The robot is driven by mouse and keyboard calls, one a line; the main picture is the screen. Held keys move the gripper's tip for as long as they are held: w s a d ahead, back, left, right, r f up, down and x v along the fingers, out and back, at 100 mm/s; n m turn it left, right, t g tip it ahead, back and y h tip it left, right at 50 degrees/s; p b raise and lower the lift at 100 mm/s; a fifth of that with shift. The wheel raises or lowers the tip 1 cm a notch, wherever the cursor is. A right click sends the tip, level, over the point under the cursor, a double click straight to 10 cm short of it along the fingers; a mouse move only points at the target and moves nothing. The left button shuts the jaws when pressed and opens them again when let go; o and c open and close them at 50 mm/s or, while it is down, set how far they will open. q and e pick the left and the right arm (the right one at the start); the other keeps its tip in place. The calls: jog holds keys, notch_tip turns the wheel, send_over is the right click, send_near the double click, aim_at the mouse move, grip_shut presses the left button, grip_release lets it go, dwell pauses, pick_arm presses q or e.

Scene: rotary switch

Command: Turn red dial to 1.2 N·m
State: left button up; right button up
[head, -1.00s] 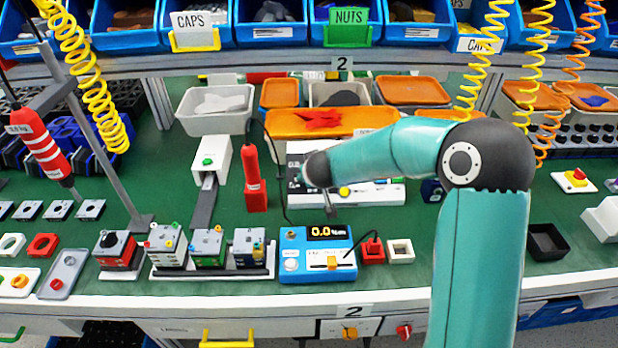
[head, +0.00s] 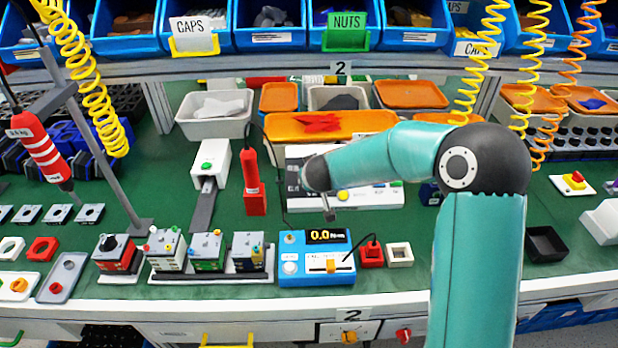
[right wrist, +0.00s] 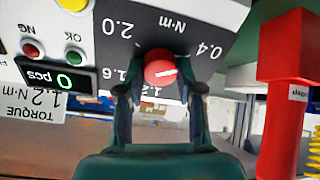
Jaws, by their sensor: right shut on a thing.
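The red dial (right wrist: 160,68) sits on the dark scale of a white and black panel (right wrist: 225,15), which shows upside down in the right wrist view. Scale marks 2.0, 1.6 and 0.4 are readable; 1.2 shows partly below the dial. The dial's white line points to the right, on the 0.4 side; the mark nearest it is hidden by a finger. My right gripper (right wrist: 160,82) is shut on the dial, one finger on each side. In the head view, my right arm covers part of the panel (head: 376,200) and the dial is hidden. My left gripper is not in view.
A note reading 1.2 N·m (right wrist: 35,103) is beside a green 0 pcs display (right wrist: 60,80). A red tool holder (head: 255,198) stands left of the panel. In front is a blue tester (head: 290,280) reading 0.0. Bins (head: 215,129) stand behind.

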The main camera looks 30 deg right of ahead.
jog(key=shift+a+f+m, duration=0.1)
jog(key=shift+m, duration=0.2)
jog(key=shift+m+p, duration=0.4)
jog(key=shift+m, duration=0.6)
jog(key=m, duration=0.3)
jog(key=shift+m+p, duration=0.3)
jog(key=m, duration=0.3)
jog(key=shift+f+m, duration=0.1)
jog(key=shift+m, duration=0.2)
jog(key=m, duration=0.3)
jog(key=shift+m+h, duration=0.3)
jog(key=shift+m, duration=0.1)
jog(key=m, duration=0.5)
jog(key=shift+f+m+b, duration=0.1)
jog(key=shift+m+b, duration=0.2)
jog(key=shift+b, duration=0.1)
jog(key=m, duration=0.4)
jog(key=shift+a+m+h+b, duration=0.1)
jog(key=shift+m+h+b, duration=0.2)
jog(key=shift+m+b, duration=0.1)
